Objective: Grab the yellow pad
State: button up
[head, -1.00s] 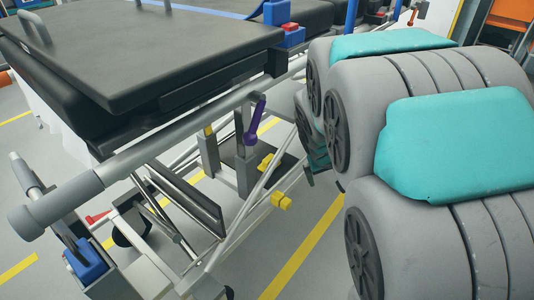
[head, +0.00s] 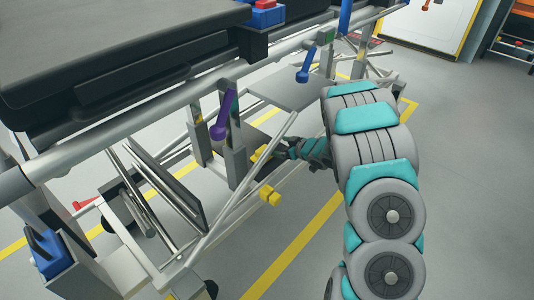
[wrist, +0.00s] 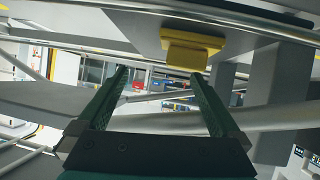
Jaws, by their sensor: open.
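Two small yellow pads show low on the stretcher frame in the head view: one yellow pad (head: 258,153) beside my gripper, and another yellow pad (head: 270,195) lower and nearer. My gripper (head: 280,150) reaches in from the right, its jaws towards the frame. In the wrist view a yellow pad (wrist: 190,46) sits under a grey beam, above and a little right of the middle of the jaws. My gripper (wrist: 160,75) is open there, with nothing between its two green-faced fingers. I cannot tell for sure which of the two pads this is.
The stretcher's rail (head: 170,108) and black top (head: 110,55) overhang the pads. A purple lever (head: 222,112), a blue lever (head: 307,65) and slanted metal bars stand close around my gripper. Grey floor (head: 465,170) is free on the right.

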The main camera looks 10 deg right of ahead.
aim_at(259, 151)
jog(key=shift+s+a+f+y, duration=0.15)
jog(key=shift+a+f+y, duration=0.65)
jog(key=shift+a+y, duration=0.2)
jog(key=shift+a, duration=0.2)
jog(key=shift+w+a+f, duration=0.1)
jog(key=shift+w+a, duration=0.1)
jog(key=shift+a, duration=0.15)
jog(key=shift+s+a+x, duration=0.1)
jog(key=shift+a+x, duration=0.05)
jog(key=shift+x, duration=1.8)
jog(key=shift+s+a+x, duration=0.15)
jog(key=shift+x, duration=1.8)
jog(key=shift+c, duration=0.2)
jog(key=c, duration=1.2)
